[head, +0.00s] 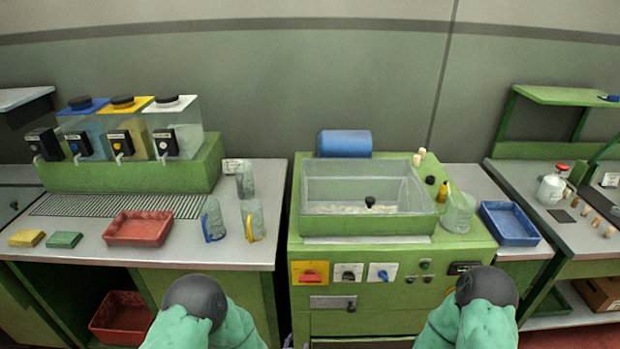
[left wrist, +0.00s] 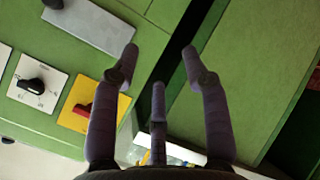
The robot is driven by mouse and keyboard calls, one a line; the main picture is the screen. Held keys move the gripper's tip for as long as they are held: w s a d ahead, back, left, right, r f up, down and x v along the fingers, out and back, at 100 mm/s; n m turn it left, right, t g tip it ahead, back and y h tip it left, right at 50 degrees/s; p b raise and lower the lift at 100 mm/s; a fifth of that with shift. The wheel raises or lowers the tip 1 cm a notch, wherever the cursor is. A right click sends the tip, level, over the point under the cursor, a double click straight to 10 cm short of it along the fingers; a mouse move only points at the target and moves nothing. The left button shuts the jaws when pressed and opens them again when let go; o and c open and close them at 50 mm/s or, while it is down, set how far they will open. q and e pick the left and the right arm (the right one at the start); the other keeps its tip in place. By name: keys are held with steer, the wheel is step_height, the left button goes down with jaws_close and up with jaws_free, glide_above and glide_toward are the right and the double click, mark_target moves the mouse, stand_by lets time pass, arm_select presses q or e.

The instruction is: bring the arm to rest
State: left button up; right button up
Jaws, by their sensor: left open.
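My left gripper (left wrist: 160,60) shows in the left wrist view with its fingers spread and nothing between them. It is open in front of the green front of the machine. A yellow plate with a red switch (left wrist: 88,108) lies beyond its left finger. A white plate with a black knob (left wrist: 38,88) is further left, and a grey plate (left wrist: 92,22) is at the upper left. In the head view, parts of both my arms stand at the bottom edge, but neither gripper shows there. My right gripper is in neither view.
The green machine (head: 470,240) with its clear-walled bin (head: 330,185) stands in the middle. The left counter (head: 180,255) bears a red tray (head: 138,229), several clear jugs and dispensers. A blue tray (head: 510,224) is to the right. A dark gap (left wrist: 178,60) runs beside the machine's front.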

arm_select(q)
steer(key=s+a+f+m+g, duration=0.1)
steer(key=s+f+m+g, duration=0.1)
steer(key=s, duration=0.4)
steer(key=s+a+f+m+g+h, duration=0.1)
steer(key=s+a+f+m+g, duration=0.1)
steer(key=s, duration=0.5)
steer(key=s+a+f+m+g+h, duration=0.1)
steer(key=s+a+f+m+g, duration=0.1)
steer(key=s+f+m+g, duration=0.2)
steer(key=s+g, duration=0.2)
steer(key=s, duration=0.1)
steer(key=shift+s+a+m, duration=0.2)
steer(key=shift+m, duration=0.2)
